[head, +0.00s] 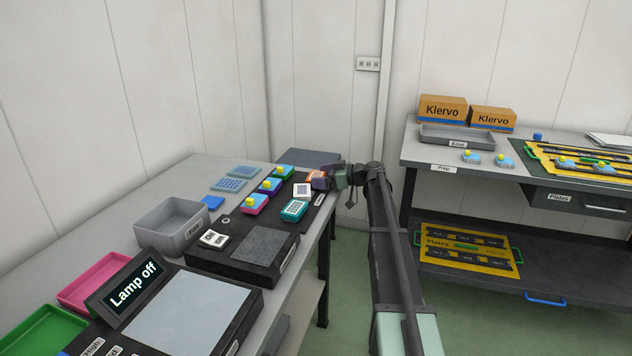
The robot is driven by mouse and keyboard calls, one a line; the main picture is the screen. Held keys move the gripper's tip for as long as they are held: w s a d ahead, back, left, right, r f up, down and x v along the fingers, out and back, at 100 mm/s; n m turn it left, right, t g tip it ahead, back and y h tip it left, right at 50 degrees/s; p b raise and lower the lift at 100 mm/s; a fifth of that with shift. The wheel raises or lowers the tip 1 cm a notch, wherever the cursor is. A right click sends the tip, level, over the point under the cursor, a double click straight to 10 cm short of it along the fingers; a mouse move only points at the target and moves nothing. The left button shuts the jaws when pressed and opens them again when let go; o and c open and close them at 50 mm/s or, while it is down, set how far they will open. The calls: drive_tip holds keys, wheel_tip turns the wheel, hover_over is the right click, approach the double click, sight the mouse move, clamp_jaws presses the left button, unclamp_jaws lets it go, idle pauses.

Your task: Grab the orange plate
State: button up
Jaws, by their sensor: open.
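My gripper (322,179) is at the far right end of the left bench, reaching in from the right. Its jaws are small in this view and partly hidden by the wrist. A small orange patch (316,175) shows right at the jaws; I cannot tell whether it is the orange plate or part of the gripper, nor whether it is between the fingers. No other orange plate is clearly visible. Two light blue plates (229,184) lie flat further left on the bench.
A grey bin (171,243) and a "Lamp off" display (133,283) stand nearer. A second bench (428,154) is at right.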

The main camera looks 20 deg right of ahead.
drive_tip(key=shift+w+a+f, duration=0.15)
drive_tip(key=shift+w+a, duration=0.3)
drive_tip(key=shift+a, duration=0.05)
drive_tip(key=c, duration=0.6)
